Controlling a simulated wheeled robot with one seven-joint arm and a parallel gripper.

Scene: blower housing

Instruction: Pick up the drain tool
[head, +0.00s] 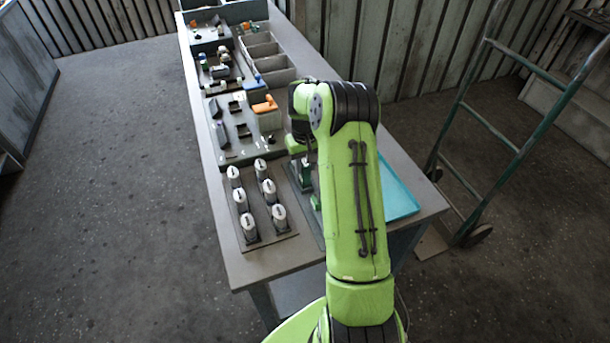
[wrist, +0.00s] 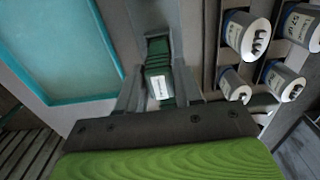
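A dark green ribbed piece with a white label (wrist: 159,86), which may be the drain tool, shows in the wrist view directly in front of my gripper. My gripper (wrist: 160,90) has its grey fingers on either side of this piece. Whether the fingers press on it or stand slightly apart is unclear. In the head view my green arm reaches over the bench and hides most of the gripper. A dark green part (head: 301,176) shows beside the arm on the bench, too covered to identify surely.
A rack of several white-topped cylinders (head: 266,225) stands left of the arm. A cyan tray (head: 398,192) lies to its right. Fixtures with small parts (head: 222,125) and grey bins (head: 270,65) fill the bench farther back. A hand truck (head: 520,150) stands right of the bench.

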